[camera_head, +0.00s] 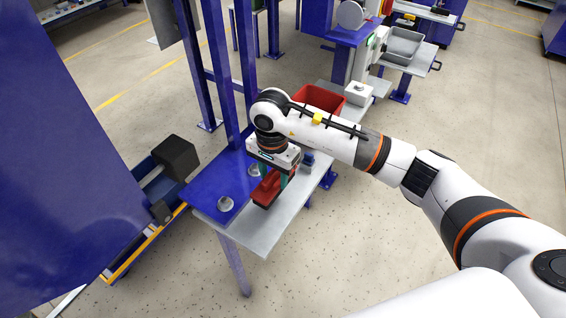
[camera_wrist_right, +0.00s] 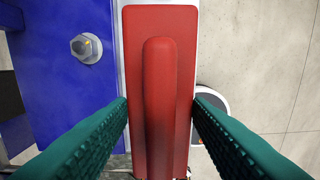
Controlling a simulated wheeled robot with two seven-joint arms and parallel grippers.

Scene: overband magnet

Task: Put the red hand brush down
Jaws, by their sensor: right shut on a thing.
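The red hand brush (camera_head: 266,190) is at the small grey table (camera_head: 262,238), over its strip beside the blue plate (camera_head: 207,190). In the right wrist view the brush (camera_wrist_right: 160,60) fills the middle, its raised handle running lengthwise. My right gripper (camera_head: 273,178) points down from above and is shut on the brush, with one green finger on each side of it (camera_wrist_right: 160,118). Whether the brush touches the tabletop cannot be told. My left gripper is in neither view.
A bolt head (camera_head: 225,203) stands on the blue plate, close left of the brush. A red bin (camera_head: 319,98) and a white box with a button (camera_head: 358,93) stand behind my right arm. The grey table's front corner is bare. Blue posts (camera_head: 222,75) rise behind the plate.

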